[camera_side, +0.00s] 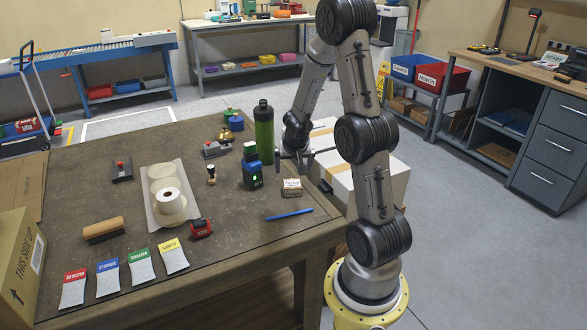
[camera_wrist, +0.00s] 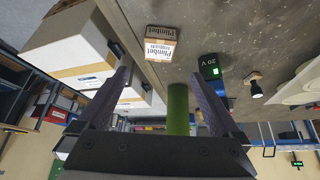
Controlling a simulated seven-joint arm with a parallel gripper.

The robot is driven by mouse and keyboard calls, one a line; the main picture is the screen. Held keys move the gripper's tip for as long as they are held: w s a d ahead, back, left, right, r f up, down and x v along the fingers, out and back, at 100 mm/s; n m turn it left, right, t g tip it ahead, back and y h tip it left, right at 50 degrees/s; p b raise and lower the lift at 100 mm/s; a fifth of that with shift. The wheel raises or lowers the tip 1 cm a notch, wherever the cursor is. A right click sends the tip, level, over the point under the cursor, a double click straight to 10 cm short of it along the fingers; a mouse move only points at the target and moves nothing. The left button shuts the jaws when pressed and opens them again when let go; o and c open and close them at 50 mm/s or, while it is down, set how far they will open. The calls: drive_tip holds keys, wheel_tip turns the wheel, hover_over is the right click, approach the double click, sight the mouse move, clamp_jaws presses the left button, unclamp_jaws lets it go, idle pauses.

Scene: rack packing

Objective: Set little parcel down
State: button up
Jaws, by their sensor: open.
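The little parcel (camera_side: 292,187) is a small brown carton with a pale printed label. It sits on the brown worktable (camera_side: 262,219) near its right edge, behind the blue pen. It also shows in the wrist view (camera_wrist: 161,46), beyond my fingertips and apart from them. My gripper (camera_side: 295,160) is open and empty, above the table's right edge, behind the parcel in the side view. In the wrist view my gripper's two fingers (camera_wrist: 160,82) are spread wide, with nothing between them.
A tall green bottle (camera_side: 264,135) and a dark battery-like tool (camera_side: 252,172) stand left of my gripper. A blue pen (camera_side: 290,215) lies in front of the parcel. Large white boxes (camera_side: 385,183) stand beyond the table's right edge. The table's front middle is fairly clear.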

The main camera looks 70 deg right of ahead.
drive_tip(key=w+a+r+n+t+y, duration=0.1)
drive_tip(key=w+a+r+n+t, duration=0.1)
drive_tip(key=w+a+r, duration=0.4)
drive_tip(key=w+a+r+n+t+y, duration=0.2)
drive_tip(key=a+r+n+t, duration=0.15)
drive_tip(key=a, duration=0.35)
drive_tip(key=s+a+r+n+y, duration=0.1)
drive_tip(key=a+r+n+y, duration=0.3)
drive_tip(key=a, duration=0.7)
drive_tip(key=s+a+r+n+g, duration=0.1)
drive_tip(key=s+a, duration=0.3)
drive_tip(key=s, duration=0.4)
drive_tip(key=s+a+r+n+g+h, duration=0.1)
drive_tip(key=s+a+r+n, duration=0.1)
drive_tip(key=s, duration=0.6)
drive_tip(key=shift+s+a+r+n, duration=0.25)
drive_tip(key=shift+a+n, duration=0.1)
drive_tip(key=shift+a, duration=0.55)
